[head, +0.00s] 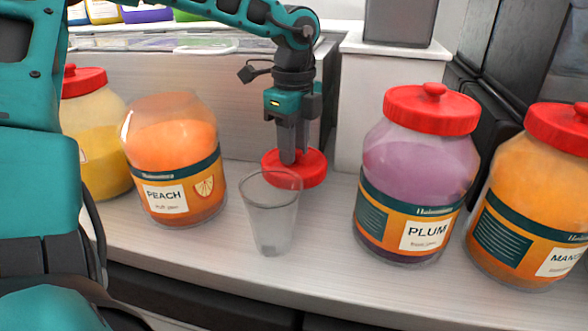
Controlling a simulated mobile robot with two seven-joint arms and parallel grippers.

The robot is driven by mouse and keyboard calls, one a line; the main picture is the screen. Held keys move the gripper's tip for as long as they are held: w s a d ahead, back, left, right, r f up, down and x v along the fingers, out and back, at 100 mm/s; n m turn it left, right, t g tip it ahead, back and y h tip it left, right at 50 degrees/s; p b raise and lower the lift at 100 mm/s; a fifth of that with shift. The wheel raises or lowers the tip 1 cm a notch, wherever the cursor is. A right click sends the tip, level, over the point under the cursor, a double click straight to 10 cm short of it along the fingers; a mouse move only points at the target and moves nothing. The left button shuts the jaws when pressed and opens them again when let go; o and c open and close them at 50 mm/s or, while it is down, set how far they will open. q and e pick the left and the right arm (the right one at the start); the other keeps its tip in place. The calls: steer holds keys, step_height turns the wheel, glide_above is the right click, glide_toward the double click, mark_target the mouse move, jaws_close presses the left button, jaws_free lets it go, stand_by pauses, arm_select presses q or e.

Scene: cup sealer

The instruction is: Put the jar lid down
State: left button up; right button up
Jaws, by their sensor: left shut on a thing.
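A red jar lid (311,172) is at the middle of the counter, low behind a clear cup. My left gripper (289,158) points down from above and is shut on the lid. I cannot tell for sure whether the lid touches the counter. The peach jar (172,160) stands to the left without a lid, its orange contents showing through the clear top. The clear cup (270,215) stands upright in front of the lid and hides part of it. My right gripper is not in view.
A yellow jar (95,130) with a red lid stands at the left. The plum jar (415,175) and mango jar (535,200), both lidded, stand at the right. A grey box wall rises behind. The counter (325,235) is clear between cup and plum jar.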

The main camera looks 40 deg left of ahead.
mark_target(294, 169)
arm_select(q)
steer(key=shift+f, duration=2.65)
steer(key=o, duration=0.6)
steer(key=shift+f+b, duration=0.1)
steer(key=shift+b, duration=0.25)
steer(key=o, duration=0.4)
steer(key=shift+o, duration=0.2)
step_height(294, 169, up, 12)
steer(key=shift+r+p, duration=0.2)
steer(key=shift+p, duration=0.3)
